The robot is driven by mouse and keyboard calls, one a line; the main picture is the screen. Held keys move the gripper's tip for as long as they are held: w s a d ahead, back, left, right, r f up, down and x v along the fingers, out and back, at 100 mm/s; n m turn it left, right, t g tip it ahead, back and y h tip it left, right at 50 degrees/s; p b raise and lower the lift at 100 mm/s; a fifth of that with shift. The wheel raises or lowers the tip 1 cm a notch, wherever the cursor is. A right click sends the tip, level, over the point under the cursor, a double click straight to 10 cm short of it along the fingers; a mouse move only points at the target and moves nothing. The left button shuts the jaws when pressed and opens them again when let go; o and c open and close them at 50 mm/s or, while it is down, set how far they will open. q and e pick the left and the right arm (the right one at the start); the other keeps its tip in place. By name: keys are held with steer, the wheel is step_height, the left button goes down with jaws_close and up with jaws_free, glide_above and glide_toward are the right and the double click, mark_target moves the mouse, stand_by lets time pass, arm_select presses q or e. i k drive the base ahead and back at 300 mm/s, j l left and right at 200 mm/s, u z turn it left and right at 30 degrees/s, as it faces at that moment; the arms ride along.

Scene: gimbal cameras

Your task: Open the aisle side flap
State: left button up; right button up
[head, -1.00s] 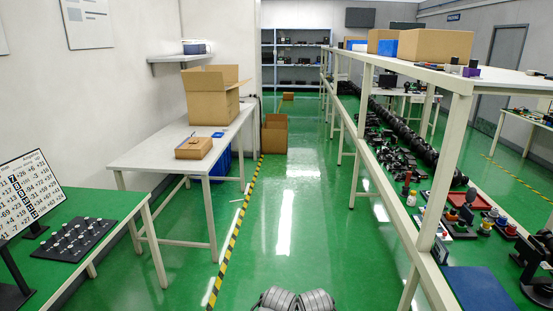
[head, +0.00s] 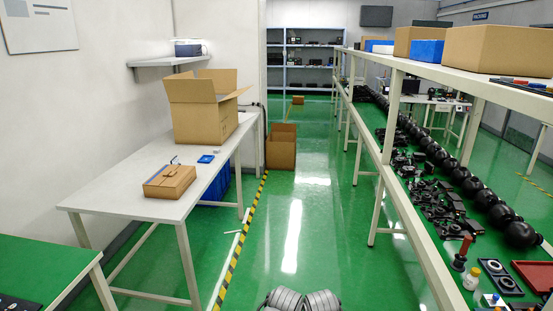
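A large cardboard box (head: 203,112) stands on the far half of the white table (head: 118,192) at the left. Some of its top flaps stand up. One flap (head: 233,94) on the right, toward the aisle, sticks outward past the box wall; I cannot make out every flap's exact angle. A smaller brown box (head: 169,181) lies nearer on the same table and looks closed. Neither of my grippers is in view.
An open cardboard box (head: 281,148) stands on the floor at the table's far end. The green aisle (head: 300,215) is clear between the table and the long rack (head: 398,170) on the right. A wall shelf (head: 168,61) hangs left above the table.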

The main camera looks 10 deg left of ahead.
mark_target(175, 178)
steer(key=i+u, duration=0.2)
steer(key=i, duration=0.35)
steer(key=i+l+u, duration=0.15)
steer(key=i, duration=0.45)
steer(key=i+l+u, duration=0.2)
steer(key=i, duration=0.35)
steer(key=i+u, duration=0.4)
steer(key=i+l+u, duration=0.2)
steer(key=i+u, duration=0.2)
steer(key=i+l+u, duration=0.4)
steer(key=i+j, duration=0.05)
steer(key=j, duration=0.05)
